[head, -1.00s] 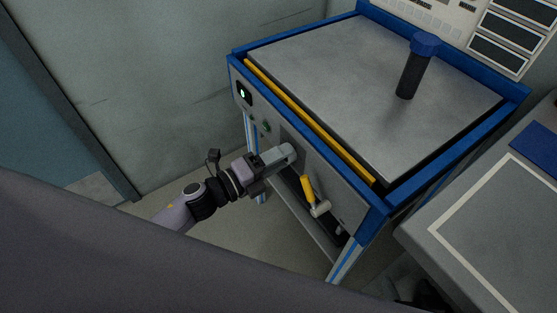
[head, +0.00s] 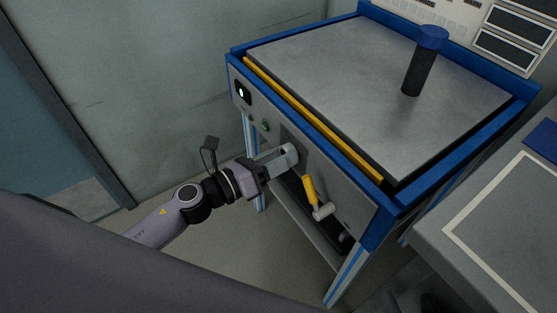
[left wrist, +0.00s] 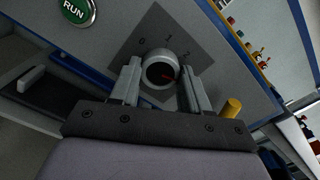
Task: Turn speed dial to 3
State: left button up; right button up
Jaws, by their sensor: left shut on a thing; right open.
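The speed dial (left wrist: 158,68) is a round grey knob with a dark face and a red mark, on a dark diamond-shaped plate (left wrist: 190,50) on the blue-framed machine's front panel. The red mark points to the right in the left wrist view. My left gripper (head: 288,157) is shut on the dial, with one finger on each side of it in the left wrist view (left wrist: 162,85). In the head view the gripper hides the dial. My right gripper is not in view.
A yellow-handled lever (head: 309,189) sits just right of my left gripper on the panel. A blue-capped dark post (head: 418,70) stands on the machine's top plate.

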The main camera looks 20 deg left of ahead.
pick_arm(q)
jog(key=shift+m, duration=0.6)
jog(key=o, duration=1.1)
jog(key=shift+c, duration=0.2)
jog(key=b+v, duration=0.1)
jog(key=v, duration=0.6)
jog(key=shift+s, duration=0.1)
jog(key=shift+a, duration=0.1)
